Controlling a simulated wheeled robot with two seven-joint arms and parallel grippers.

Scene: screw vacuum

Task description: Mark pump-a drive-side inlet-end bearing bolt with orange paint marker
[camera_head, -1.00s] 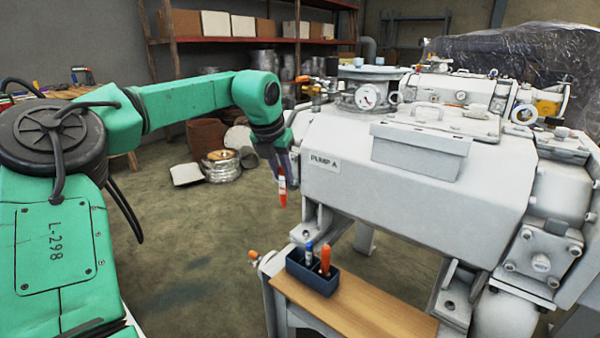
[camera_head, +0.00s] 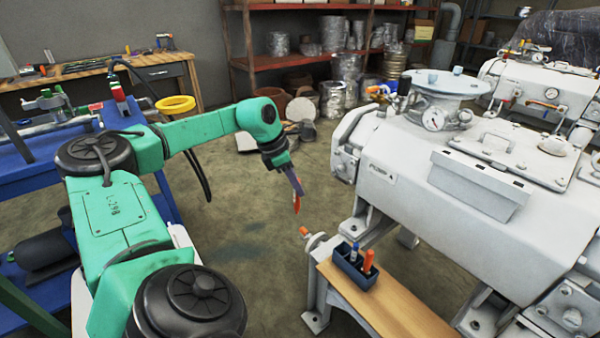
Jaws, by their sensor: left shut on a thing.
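My left gripper (camera_head: 291,181) is shut on an orange-red marker (camera_head: 297,203), which hangs tip down over the floor, left of the pump. Pump A (camera_head: 440,190) is a large light-grey machine with a "PUMP A" label on its near face. The gripper and marker are apart from the pump, off its left end. Which bolt is the drive-side inlet-end bearing bolt cannot be told from here. My right gripper is not in view.
A dark blue holder (camera_head: 352,270) with a blue marker and an orange item stands on a wooden shelf (camera_head: 395,308) at the pump's front. A blue bench (camera_head: 25,180) is at left. Open floor (camera_head: 250,220) lies between. A second pump (camera_head: 540,90) stands behind.

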